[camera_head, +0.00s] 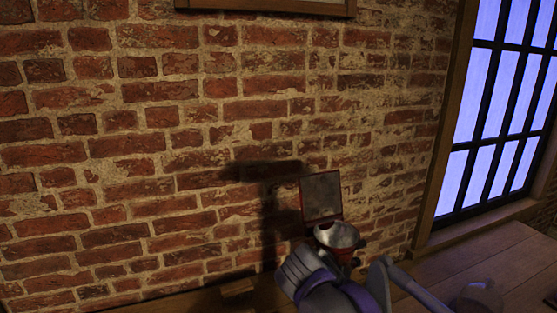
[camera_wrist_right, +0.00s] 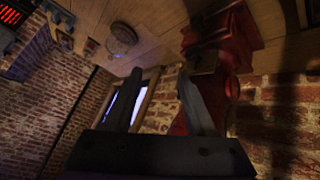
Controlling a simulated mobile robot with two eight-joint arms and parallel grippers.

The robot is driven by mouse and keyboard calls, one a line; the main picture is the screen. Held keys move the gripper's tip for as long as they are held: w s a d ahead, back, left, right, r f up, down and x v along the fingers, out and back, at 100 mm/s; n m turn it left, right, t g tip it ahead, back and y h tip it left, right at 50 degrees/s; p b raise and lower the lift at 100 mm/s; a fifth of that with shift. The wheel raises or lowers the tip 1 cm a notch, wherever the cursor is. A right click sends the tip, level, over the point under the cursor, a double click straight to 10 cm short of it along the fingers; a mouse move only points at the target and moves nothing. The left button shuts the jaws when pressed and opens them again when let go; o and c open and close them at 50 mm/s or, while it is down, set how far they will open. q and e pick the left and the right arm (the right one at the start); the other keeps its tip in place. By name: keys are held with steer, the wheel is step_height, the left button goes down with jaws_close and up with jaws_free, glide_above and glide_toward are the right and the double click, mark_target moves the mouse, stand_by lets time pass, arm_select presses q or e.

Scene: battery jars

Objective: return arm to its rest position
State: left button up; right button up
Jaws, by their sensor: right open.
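My right gripper (camera_wrist_right: 170,80) shows in the right wrist view as two dark fingers standing apart from a dark bar. It is open, and I see nothing held between the fingers. A red apparatus (camera_wrist_right: 225,40) is beside and beyond the right finger. In the head view, a grey and purple part of my arm reaches in at the bottom centre, in front of a red-framed thing (camera_head: 343,256) with a metal funnel-like top. The fingertips cannot be made out there. My left gripper is not in view.
A brick wall (camera_head: 120,150) fills most of the head view. A barred window (camera_head: 500,110) is at the right. A wooden surface (camera_head: 450,270) lies below it, with a dim rounded object (camera_head: 480,296). A round object (camera_wrist_right: 122,38) shows near the wrist view's top.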

steer(key=s+d+f+n+t+y, duration=0.1)
steer(key=s+f+n+y, duration=0.4)
steer(key=s+f, duration=1.2)
steer(key=shift+d+f+n+y, duration=0.15)
steer(key=shift+f+n+y, duration=0.15)
steer(key=shift+y, duration=0.6)
steer(key=shift+s, duration=0.1)
